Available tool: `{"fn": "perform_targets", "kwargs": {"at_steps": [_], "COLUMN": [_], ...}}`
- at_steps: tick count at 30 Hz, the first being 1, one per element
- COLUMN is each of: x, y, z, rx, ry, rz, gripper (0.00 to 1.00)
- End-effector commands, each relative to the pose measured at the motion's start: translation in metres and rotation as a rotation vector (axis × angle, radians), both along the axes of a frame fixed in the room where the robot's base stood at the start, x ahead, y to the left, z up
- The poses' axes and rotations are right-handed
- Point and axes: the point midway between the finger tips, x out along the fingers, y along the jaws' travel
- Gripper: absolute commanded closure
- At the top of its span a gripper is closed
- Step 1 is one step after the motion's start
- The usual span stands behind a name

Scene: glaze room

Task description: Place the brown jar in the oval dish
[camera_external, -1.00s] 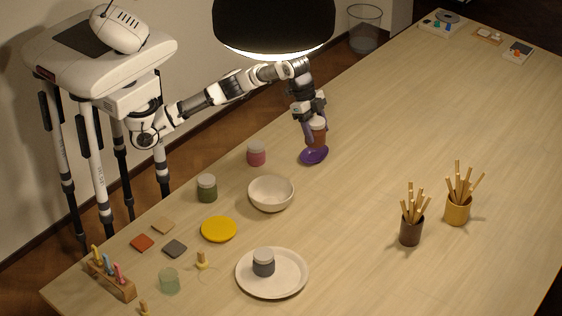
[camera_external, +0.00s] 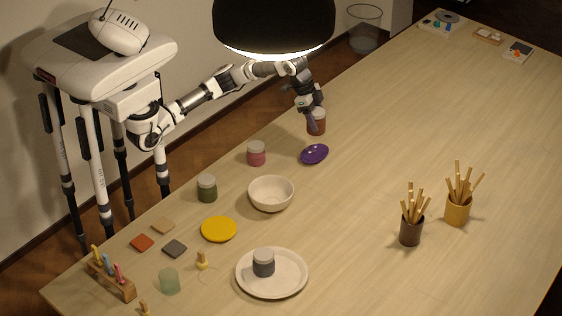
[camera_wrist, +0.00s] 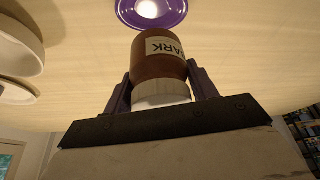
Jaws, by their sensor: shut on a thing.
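The brown jar (camera_external: 316,126) has a white lid and a pale label. My gripper (camera_external: 311,112) is shut on it. In the wrist view the jar (camera_wrist: 158,55) sits between the two purple-grey fingers (camera_wrist: 160,90), its lid end toward the palm and its label partly readable. The oval dish (camera_external: 314,154) is small and purple and lies on the table just in front of the jar in the external view. The dish (camera_wrist: 150,12) shows beyond the jar's far end in the wrist view, partly cut off. I cannot tell how high the jar is above the table.
A pink jar (camera_external: 256,153), a green jar (camera_external: 207,188) and a white bowl (camera_external: 271,204) stand left of the dish. A large plate (camera_external: 285,288) holds a grey jar. Two stick-filled cups (camera_external: 410,233) (camera_external: 458,211) stand right. The table between is clear.

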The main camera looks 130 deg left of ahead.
Motion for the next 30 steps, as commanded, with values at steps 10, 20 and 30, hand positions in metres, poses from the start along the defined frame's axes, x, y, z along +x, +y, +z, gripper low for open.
{"fn": "perform_targets", "kwargs": {"at_steps": [10, 20, 30], "x": [0.0, 0.0, 0.0], "y": [0.0, 0.0, 0.0], "z": [-0.05, -0.09, -0.096], "rx": [-0.001, -0.002, 0.0], "ry": [-0.001, -0.001, -0.001], "rz": [0.001, 0.0, 0.0], "gripper": [0.73, 0.73, 0.73]}}
